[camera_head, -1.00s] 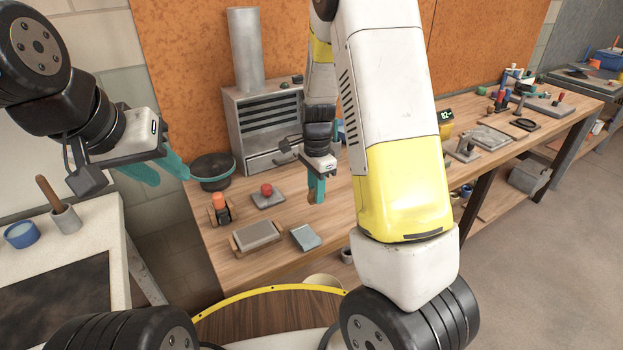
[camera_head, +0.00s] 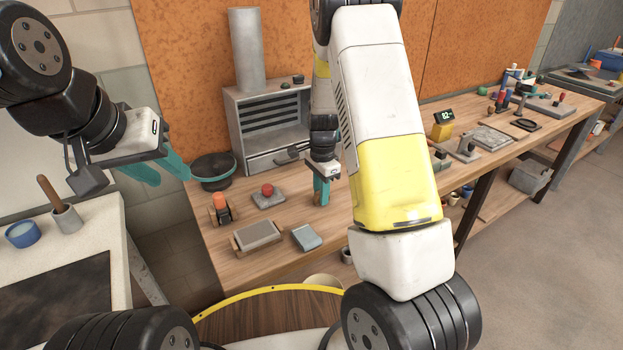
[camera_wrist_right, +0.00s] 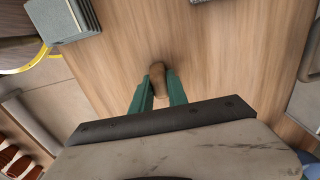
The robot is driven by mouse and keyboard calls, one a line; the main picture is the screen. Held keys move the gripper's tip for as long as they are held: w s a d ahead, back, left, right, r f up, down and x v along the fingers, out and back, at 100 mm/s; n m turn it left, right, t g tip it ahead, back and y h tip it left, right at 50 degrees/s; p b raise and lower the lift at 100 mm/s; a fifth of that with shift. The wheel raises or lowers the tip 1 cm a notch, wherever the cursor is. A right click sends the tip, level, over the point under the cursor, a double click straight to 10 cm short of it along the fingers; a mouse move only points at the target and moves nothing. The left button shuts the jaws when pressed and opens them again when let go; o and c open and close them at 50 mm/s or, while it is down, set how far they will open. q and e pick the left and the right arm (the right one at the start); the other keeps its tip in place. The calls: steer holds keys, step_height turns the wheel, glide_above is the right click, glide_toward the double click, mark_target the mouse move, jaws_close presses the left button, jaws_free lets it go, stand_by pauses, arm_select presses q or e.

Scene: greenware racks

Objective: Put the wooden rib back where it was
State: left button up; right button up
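The wooden rib (camera_wrist_right: 158,76) shows in the right wrist view as a small brown piece between the teal fingertips of my right gripper (camera_wrist_right: 159,88). The fingers lie against it on both sides. In the head view my right gripper (camera_head: 321,192) points down over the wooden workbench, right of the red ball and in front of the grey kiln-like box. The rib is mostly hidden by the fingers there, and I cannot tell if it touches the bench. My left gripper (camera_head: 165,170) is open and empty, above the gap left of the bench.
On the workbench (camera_head: 275,268) are a grey-blue block (camera_head: 306,237), a grey slab on a board (camera_head: 257,235), a red ball on a tile (camera_head: 267,190), an orange-topped item (camera_head: 221,208) and a dark bowl (camera_head: 213,170). A yellow timer (camera_head: 442,127) stands further right. Bare wood surrounds the right gripper.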

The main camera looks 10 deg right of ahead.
steer(key=o, duration=0.4)
steer(key=shift+o, duration=0.2)
step_height(320, 180, up, 11)
steer(key=s+r+n+t+y, duration=0.25)
steer(key=s+r+n, duration=0.35)
steer(key=s+r, duration=0.55)
steer(key=s+a+r+n+t, duration=0.2)
steer(key=s+r+n, duration=0.4)
steer(key=s, duration=0.6)
steer(key=n+t, duration=0.1)
steer(key=n, duration=0.1)
steer(key=shift+s+n+t, duration=0.3)
steer(key=shift+s+t, duration=0.05)
steer(key=shift+s, duration=0.05)
